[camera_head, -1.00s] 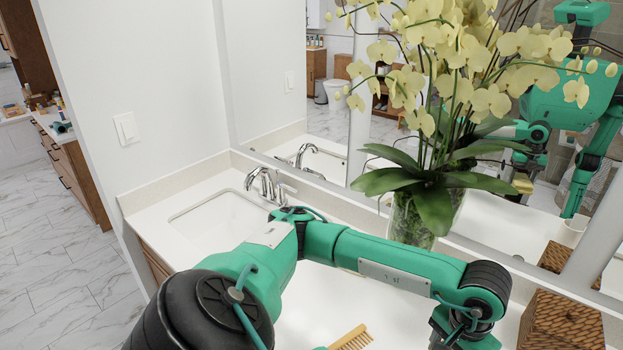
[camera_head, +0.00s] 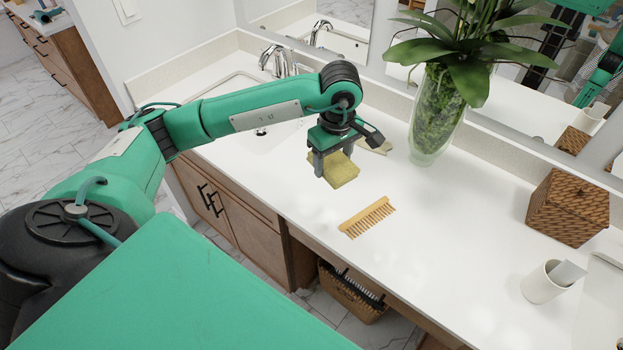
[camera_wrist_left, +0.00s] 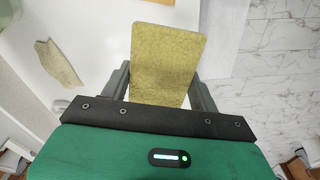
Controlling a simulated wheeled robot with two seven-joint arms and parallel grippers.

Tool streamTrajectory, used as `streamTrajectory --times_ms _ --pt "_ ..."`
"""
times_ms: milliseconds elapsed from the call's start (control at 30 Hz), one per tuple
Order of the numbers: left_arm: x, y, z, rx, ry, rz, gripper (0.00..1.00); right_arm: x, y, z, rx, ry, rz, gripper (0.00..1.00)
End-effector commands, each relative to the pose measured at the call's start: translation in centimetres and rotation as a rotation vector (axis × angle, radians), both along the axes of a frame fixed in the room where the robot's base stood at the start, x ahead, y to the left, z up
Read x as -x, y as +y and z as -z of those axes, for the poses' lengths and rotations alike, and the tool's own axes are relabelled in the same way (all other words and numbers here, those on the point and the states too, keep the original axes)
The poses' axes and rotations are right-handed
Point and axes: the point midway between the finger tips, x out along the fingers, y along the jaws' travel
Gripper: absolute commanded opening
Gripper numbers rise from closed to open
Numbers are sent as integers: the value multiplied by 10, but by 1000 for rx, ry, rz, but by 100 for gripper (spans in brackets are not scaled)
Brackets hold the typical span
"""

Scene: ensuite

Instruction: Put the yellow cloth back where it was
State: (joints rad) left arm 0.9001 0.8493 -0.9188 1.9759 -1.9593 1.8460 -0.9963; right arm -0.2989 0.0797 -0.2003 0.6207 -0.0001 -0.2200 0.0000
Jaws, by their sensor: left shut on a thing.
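The yellow cloth (camera_head: 342,172) is a flat, squarish pad held under my left gripper (camera_head: 332,165), over the white counter. In the left wrist view the cloth (camera_wrist_left: 166,62) sits between the two fingers of my left gripper (camera_wrist_left: 162,92), which is shut on it. I cannot tell exactly how high the cloth is above the counter. My right gripper is not in view.
A wooden comb (camera_head: 367,217) lies on the counter (camera_head: 440,250) just right of the cloth. A pale flat piece (camera_head: 376,147) lies behind the gripper. A glass vase (camera_head: 436,115), a woven box (camera_head: 568,207) and a white cup (camera_head: 545,282) stand further right. A sink (camera_head: 225,92) is at the left.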

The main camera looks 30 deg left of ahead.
Motion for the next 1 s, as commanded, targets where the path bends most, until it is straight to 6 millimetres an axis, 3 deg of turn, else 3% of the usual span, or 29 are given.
streamTrajectory --times_ms 600,800,1000 --pt "-55 72 -27 30 -26 -1402 36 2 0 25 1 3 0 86" --pt "-63 89 -34 36 -20 -1715 36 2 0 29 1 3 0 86" --pt "-65 95 -34 36 -16 -1839 36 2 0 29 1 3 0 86"
